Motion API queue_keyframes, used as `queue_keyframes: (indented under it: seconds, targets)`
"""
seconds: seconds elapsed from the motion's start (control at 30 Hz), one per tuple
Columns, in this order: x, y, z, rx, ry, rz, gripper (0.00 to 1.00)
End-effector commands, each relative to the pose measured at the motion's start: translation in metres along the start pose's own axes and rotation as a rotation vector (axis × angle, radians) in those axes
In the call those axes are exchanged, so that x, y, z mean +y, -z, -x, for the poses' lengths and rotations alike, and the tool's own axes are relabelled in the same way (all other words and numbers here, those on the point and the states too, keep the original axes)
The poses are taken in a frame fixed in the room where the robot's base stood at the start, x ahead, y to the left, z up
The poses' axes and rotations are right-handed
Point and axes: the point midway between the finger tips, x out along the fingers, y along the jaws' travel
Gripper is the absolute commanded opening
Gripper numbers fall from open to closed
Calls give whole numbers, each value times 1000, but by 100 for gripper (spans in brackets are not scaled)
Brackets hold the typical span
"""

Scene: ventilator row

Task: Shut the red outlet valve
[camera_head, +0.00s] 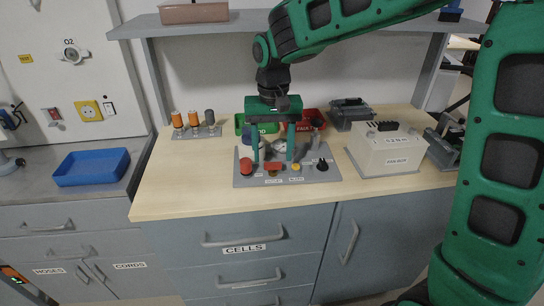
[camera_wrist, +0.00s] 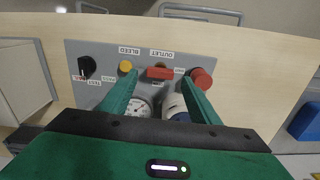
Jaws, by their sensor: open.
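The red outlet valve (camera_head: 273,166) is on the front part of a grey panel, behind an OUTLET label. In the wrist view its red handle (camera_wrist: 160,73) lies crosswise, left to right, next to that label. My gripper (camera_head: 273,160) points down over the panel with its fingers apart and nothing held. In the wrist view the fingertips (camera_wrist: 160,80) are on either side of the handle, near its ends; I cannot tell how far above it they are. The valve's base is mostly hidden under the handle.
A red round knob (camera_wrist: 202,78) sits close beside one finger. A yellow knob (camera_wrist: 125,66) at BLEED and a black knob (camera_wrist: 87,66) are on the other side. A gauge (camera_wrist: 140,107) lies between the fingers. A cream box (camera_head: 388,152) stands right of the panel.

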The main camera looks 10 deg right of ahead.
Motion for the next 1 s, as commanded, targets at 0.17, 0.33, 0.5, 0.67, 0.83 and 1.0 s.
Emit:
queue_keyframes:
  seconds: [0.17, 0.33, 0.5, 0.67, 0.83, 1.0]
  targets:
    - [0, 1, 36, 4, 2, -1, 56]
    - [0, 2, 64, 3, 2, -1, 56]
    - [0, 2, 80, 2, 1, -1, 56]
    - [0, 2, 84, 1, 0, -1, 56]
    - [0, 2, 84, 1, 0, -1, 56]
    - [11, 0, 84, 3, -3, -12, 56]
